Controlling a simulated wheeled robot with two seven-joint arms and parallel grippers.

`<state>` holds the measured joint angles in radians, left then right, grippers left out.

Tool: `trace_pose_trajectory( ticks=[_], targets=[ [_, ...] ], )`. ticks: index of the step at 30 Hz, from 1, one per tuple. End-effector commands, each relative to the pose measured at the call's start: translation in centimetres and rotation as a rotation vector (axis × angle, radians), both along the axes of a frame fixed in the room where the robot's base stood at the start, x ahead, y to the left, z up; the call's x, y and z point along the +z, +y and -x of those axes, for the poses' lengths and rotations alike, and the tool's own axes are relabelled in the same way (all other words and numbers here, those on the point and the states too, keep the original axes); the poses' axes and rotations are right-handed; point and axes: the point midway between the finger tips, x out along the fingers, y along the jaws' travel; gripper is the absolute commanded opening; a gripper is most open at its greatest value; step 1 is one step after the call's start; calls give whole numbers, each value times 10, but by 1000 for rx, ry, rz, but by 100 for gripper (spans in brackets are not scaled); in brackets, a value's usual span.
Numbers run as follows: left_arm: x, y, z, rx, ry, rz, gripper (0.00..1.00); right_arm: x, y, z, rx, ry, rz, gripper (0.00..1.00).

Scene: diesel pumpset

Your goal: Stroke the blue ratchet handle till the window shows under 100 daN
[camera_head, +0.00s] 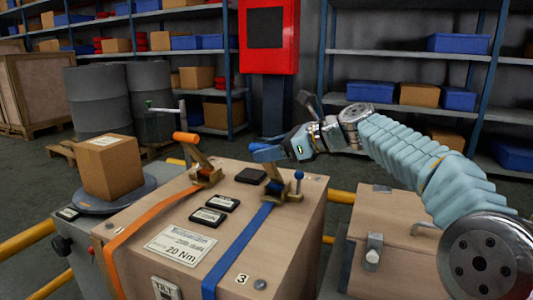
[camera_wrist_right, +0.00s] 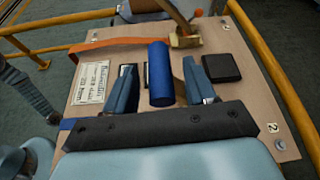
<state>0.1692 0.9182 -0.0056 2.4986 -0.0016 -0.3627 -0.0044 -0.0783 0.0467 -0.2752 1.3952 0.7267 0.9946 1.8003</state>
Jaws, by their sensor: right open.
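The blue ratchet handle (camera_head: 266,153) stands up from its ratchet on the blue strap (camera_head: 238,247), on top of the wooden crate (camera_head: 280,232). My right gripper (camera_head: 285,150) is at this handle. In the right wrist view the blue handle (camera_wrist_right: 160,78) lies between the two open fingers of the gripper (camera_wrist_right: 158,66), with a gap showing on each side. Two small dark display windows, one (camera_head: 222,202) behind the other (camera_head: 208,216), sit on the crate top; their readings are too small to read. My left gripper is not in view.
An orange-handled ratchet (camera_head: 186,138) with an orange strap (camera_head: 150,213) is left of the blue one. A small blue-knobbed lever (camera_head: 298,176) stands close right of it. A cardboard box (camera_head: 110,168) sits on a round plate at left. A wooden chest (camera_head: 385,225) stands at right.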

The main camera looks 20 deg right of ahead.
Motion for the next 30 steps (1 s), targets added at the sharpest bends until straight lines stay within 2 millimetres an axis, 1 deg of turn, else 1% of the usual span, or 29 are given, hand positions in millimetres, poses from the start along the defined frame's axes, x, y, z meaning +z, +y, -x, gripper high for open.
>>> trace_pose_trajectory(
  ticks=[4,12,13,23,24,30],
  targets=[
    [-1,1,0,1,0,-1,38,-4,6,-8,0,0,0,55],
    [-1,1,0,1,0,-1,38,-5,7,-9,0,0,0,55],
    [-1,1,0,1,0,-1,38,-5,7,-9,0,0,0,53],
    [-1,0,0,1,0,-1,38,-5,7,-9,-1,0,0,3],
    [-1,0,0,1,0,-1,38,-5,7,-9,-1,0,0,0],
    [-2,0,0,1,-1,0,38,-5,7,-9,-2,-2,2,0]
  ],
)
